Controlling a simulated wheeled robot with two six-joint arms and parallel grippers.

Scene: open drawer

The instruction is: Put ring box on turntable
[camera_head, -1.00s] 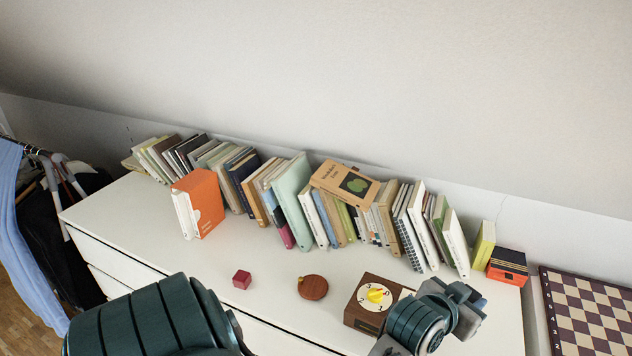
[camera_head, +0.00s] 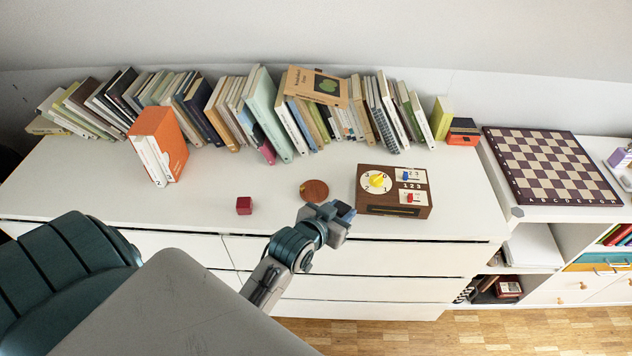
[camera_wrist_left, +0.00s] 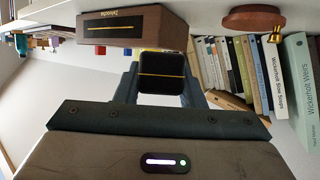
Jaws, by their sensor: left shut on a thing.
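My left gripper (camera_head: 338,216) is at the front edge of the white dresser top, just in front and right of the round wooden turntable (camera_head: 314,190). In the left wrist view it is shut on a small dark box with a gold line, the ring box (camera_wrist_left: 161,73). The ring box can hardly be made out in the head view, behind the gripper. The turntable also shows at the top of the wrist view (camera_wrist_left: 252,17), with a small brass piece at its edge. My right gripper is not in view.
A wooden dial box (camera_head: 393,191) stands close right of the turntable. A small red cube (camera_head: 244,205) lies left of it. An orange-and-white book set (camera_head: 158,147) and a long row of books line the back. The dresser top (camera_head: 215,190) is clear around the cube.

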